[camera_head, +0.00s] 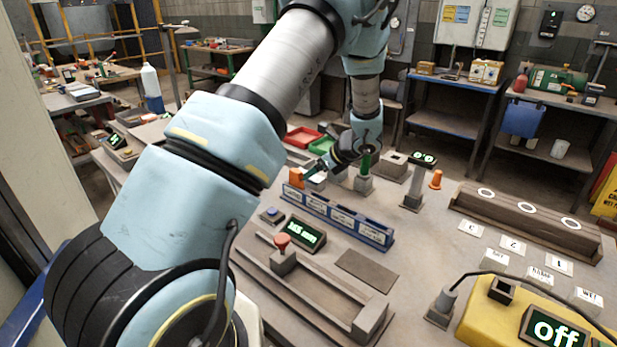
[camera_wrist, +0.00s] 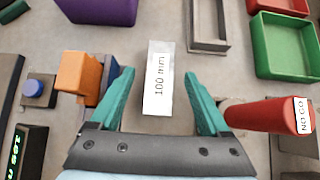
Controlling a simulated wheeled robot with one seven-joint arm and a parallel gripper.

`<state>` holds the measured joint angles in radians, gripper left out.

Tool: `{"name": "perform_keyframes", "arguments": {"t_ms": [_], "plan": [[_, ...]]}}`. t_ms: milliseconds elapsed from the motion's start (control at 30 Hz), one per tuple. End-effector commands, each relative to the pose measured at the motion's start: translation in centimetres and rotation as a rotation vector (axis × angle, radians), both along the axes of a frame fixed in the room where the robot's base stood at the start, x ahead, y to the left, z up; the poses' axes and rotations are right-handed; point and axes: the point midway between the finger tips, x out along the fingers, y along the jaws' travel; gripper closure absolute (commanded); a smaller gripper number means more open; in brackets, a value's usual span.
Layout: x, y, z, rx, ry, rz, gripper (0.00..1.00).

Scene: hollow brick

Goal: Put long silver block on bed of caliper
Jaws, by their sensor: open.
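The long silver block (camera_wrist: 158,80), marked "100 mm", lies flat on the table in the wrist view. My gripper (camera_wrist: 160,76) has its two teal fingers apart, one on each side of the block, with visible gaps. I cannot tell its height above the table. In the head view my gripper (camera_head: 325,166) is at the far side of the table and partly hidden by the wrist. The caliper (camera_head: 325,304), which appears to be the grey device with a red knob (camera_head: 282,241), lies nearer, with an open channel as its bed. A lit display (camera_head: 301,236) stands behind it.
An orange block (camera_wrist: 76,72) stands left of my gripper. A red "NO GO" cylinder (camera_wrist: 262,112) lies close to the right finger. Green (camera_wrist: 285,48) and red trays lie at upper right. A blue labelled rack (camera_head: 338,216) stands between my gripper and the caliper.

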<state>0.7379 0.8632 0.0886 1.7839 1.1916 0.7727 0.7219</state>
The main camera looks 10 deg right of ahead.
Motion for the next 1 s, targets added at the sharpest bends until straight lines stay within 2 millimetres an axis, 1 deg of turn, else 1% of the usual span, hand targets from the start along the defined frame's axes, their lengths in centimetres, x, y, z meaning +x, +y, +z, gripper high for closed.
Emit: {"name": "perform_keyframes", "arguments": {"t_ms": [33,200,433,467,1000], "plan": [[0.3,0.5,-0.2,0.003,0.002,0.002,0.20],[1.2,1.1,-1.5,-0.001,-0.001,0.000,0.20],[1.3,1.1,-1.7,-0.001,-0.002,-0.001,0.20],[1.3,1.1,-1.7,-0.001,-0.002,-0.001,0.22],[1.3,1.1,-1.7,0.000,-0.002,0.000,0.83]]}}
